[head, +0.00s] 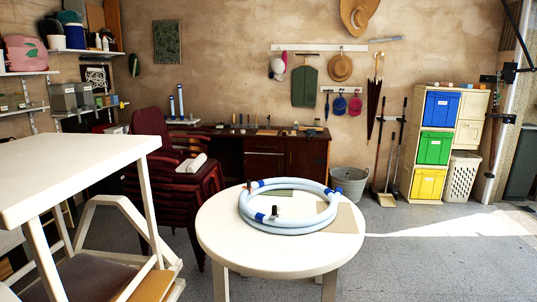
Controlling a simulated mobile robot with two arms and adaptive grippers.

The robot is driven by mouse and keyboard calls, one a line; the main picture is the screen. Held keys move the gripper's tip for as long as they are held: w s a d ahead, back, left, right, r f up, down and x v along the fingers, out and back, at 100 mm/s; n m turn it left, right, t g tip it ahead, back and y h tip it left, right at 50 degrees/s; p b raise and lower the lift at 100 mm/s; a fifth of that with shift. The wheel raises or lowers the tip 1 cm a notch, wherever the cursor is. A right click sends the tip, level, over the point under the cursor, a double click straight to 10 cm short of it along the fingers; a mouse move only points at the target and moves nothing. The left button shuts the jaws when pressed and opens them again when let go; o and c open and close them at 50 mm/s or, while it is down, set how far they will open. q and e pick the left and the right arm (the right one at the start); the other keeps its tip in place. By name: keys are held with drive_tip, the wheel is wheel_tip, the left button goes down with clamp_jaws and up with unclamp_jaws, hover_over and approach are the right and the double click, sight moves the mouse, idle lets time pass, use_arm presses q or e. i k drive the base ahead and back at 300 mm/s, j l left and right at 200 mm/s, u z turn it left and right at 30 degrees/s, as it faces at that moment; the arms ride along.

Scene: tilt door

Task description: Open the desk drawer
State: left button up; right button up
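A dark red-brown desk (228,150) stands against the back wall. Its drawer (264,145) is near the middle of the front, above a lower panel (263,168), and looks closed. A cupboard door (307,158) is to the right of the drawer. The drawer's handle is too small to make out. The round table hides part of the floor in front of the desk. Neither of my grippers shows in the head view.
A round white table (225,250) with coiled pale-blue hose (290,222) stands between me and the desk. Stacked red chairs (165,180) block the desk's left side. A white table (60,170) is at left; a grey bucket (349,184) is right. Floor at right is open.

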sight(261, 145)
drive_tip(key=i+l+z, duration=0.5)
drive_tip(key=i+z, duration=0.15)
drive_tip(key=i+l+z, duration=0.15)
drive_tip(key=i+z, duration=0.2)
drive_tip(key=i+l+z, duration=0.15)
drive_tip(key=i, duration=0.65)
drive_tip(key=i+l+z, duration=0.15)
drive_tip(key=i, duration=0.65)
drive_tip(key=i+j+u, duration=0.15)
drive_tip(key=i+u, duration=0.2)
drive_tip(key=i, duration=0.3)
drive_tip(key=i+u, duration=0.4)
drive_tip(key=i, duration=0.2)
drive_tip(key=i+l+u, duration=0.35)
drive_tip(key=i, duration=0.3)
drive_tip(key=i+u, duration=0.15)
drive_tip(key=i, duration=0.75)
drive_tip(key=i+l+u, duration=0.1)
drive_tip(key=i, duration=0.85)
drive_tip(key=i+j+u, duration=0.2)
drive_tip(key=i+u, duration=1.05)
drive_tip(key=i+l+u, duration=0.15)
drive_tip(key=u, duration=0.25)
drive_tip(key=i+j, duration=0.2)
drive_tip(key=i, duration=0.25)
drive_tip(key=i+j, duration=0.2)
drive_tip(key=i, duration=0.25)
drive_tip(key=i+j+z, duration=0.1)
drive_tip(key=i, duration=0.35)
drive_tip(key=j, duration=0.1)
